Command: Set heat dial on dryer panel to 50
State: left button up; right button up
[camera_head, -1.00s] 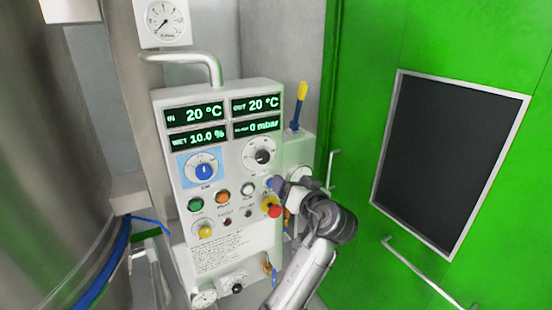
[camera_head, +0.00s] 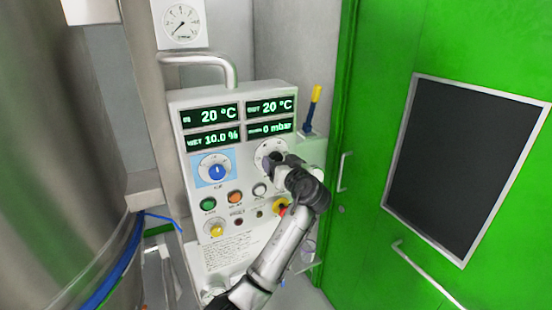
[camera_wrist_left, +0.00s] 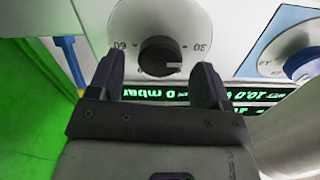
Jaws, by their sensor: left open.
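The dryer panel (camera_head: 240,236) is a pale upright box with displays, dials and buttons. Its upper right dial has a white face (camera_wrist_left: 160,15) and a black knob (camera_wrist_left: 160,50), with 60 and 30 readable in the left wrist view. A pale mark shows on the knob; the setting it gives is unclear. In the head view my left gripper (camera_head: 272,160) is in front of this dial (camera_head: 263,146) and hides much of it. In the wrist view the left gripper (camera_wrist_left: 157,74) is open, its fingers spread either side of the knob. Contact cannot be told. My right gripper is not in view.
A blue-backed dial (camera_head: 215,171) sits left of the black knob. Below are a green button (camera_head: 208,204), an orange button (camera_head: 235,197) and a yellow knob (camera_head: 216,229). A steel vessel (camera_head: 60,150) stands left, a green door (camera_head: 380,60) right.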

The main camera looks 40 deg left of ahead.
pick_arm(q)
jog(key=shift+x, duration=1.25)
jog(key=shift+d, duration=0.1)
jog(key=shift+c, duration=0.2)
jog(key=c, duration=0.9)
